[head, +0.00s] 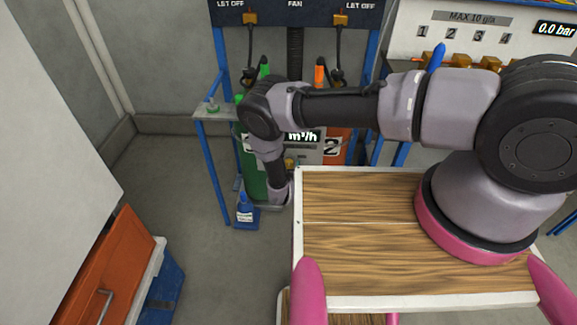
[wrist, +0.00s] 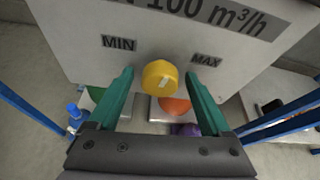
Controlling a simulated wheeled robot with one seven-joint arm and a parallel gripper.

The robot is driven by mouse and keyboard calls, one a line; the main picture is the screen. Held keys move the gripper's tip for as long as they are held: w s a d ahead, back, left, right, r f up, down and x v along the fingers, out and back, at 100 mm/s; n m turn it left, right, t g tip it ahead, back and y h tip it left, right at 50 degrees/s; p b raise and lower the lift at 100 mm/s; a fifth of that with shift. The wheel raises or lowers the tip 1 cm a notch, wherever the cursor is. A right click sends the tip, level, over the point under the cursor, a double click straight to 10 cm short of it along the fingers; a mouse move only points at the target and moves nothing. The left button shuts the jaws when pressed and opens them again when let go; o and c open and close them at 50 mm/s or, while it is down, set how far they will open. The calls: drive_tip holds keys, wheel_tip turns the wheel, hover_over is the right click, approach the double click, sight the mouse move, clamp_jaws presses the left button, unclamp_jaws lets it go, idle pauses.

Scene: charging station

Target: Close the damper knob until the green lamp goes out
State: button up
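The yellow damper knob (wrist: 160,78) sits on a pale panel (wrist: 90,22) between the words MIN and MAX in the wrist view. A short light mark shows on its face. My gripper (wrist: 157,74) is open, with one green finger on each side of the knob and a visible gap to both. Whether the fingertips reach past the knob's face is hard to tell. In the head view my arm hides much of the panel, and my fingers are not visible. I cannot pick out a green lamp, lit or dark, in either view.
Blue frame posts (head: 218,165) stand beside the panel. A blue bottle (head: 244,208) stands low at the left post. An orange drawer unit (head: 110,268) is at the lower left. Grey floor (head: 170,180) is clear between it and the station.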

clamp_jaws()
drive_tip(key=shift+a+n+h, duration=0.1)
drive_tip(key=shift+n+h, duration=0.6)
drive_tip(key=shift+n, duration=0.3)
drive_tip(key=shift+o, duration=0.6)
unclamp_jaws()
drive_tip(key=v, duration=1.1)
